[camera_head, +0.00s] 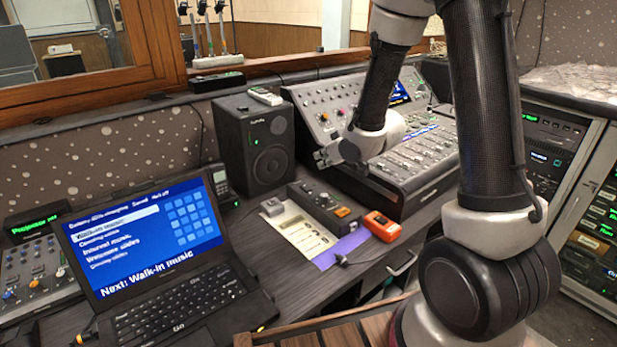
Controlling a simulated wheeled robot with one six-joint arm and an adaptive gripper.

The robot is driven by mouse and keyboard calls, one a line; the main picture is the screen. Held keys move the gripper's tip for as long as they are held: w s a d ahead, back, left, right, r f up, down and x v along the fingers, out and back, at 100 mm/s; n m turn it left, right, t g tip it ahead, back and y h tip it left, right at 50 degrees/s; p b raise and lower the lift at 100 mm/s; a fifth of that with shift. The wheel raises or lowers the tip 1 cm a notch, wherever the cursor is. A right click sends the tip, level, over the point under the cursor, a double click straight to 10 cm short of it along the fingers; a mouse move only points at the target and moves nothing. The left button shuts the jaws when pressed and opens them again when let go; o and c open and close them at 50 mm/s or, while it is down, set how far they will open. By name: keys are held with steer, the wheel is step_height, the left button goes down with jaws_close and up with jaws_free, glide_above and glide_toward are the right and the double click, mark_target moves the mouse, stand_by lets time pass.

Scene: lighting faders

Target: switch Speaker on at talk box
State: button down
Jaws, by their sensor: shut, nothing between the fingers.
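A small dark box with knobs and an orange button (325,208) lies on the desk in front of the black loudspeaker; it looks like the talk box. Its labels are too small to read, so I cannot tell which control is Speaker or how it is set. My gripper (321,158) is shut and empty. In the picture it is above and slightly right of the box's far end, at the left edge of the mixing console (410,160). It appears apart from the box. Its fingertips are small and partly merge with the console behind.
A black loudspeaker (255,145) stands left of my gripper. An orange device (382,226) and a purple sheet (340,250) lie beside the box, with a paper sheet (300,232) to its left. A laptop (160,265) is at front left. My arm hides part of the console.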

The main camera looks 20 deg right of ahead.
stand_by(0.3)
glide_above(305, 186)
steer(key=f, duration=0.6)
steer(key=shift+s+d+f, duration=0.1)
steer(key=shift+s+f, duration=0.1)
steer(key=shift+s, duration=0.15)
step_height(305, 186, down, 2)
steer(key=shift+w+f, duration=0.1)
steer(key=shift+f, duration=0.15)
steer(key=shift+w+f, duration=0.1)
steer(key=shift+f, duration=0.55)
steer(key=shift+w+f, duration=0.1)
steer(key=shift+f, duration=0.15)
